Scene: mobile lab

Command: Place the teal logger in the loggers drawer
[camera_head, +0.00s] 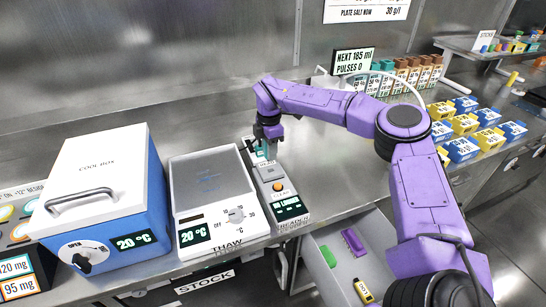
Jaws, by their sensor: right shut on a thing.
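My right gripper (268,138) reaches down over a grey reader device (278,190) on the bench. It is shut on a small teal thing, which looks like the teal logger (260,153), at the device's back end. The jaws partly hide it, and I cannot tell whether it still touches the device. An open drawer (318,237) under the bench's front edge holds a green logger (328,256), a purple logger (353,242) and a yellow logger (364,290). Its label is not visible. My left gripper is not in view.
A thaw plate (212,180) and a blue cool box (105,200) stand left of the device. Bottles and cartons (410,75) line the back; blue and yellow boxes (465,125) stand at right. My right arm spans above the drawer's right side.

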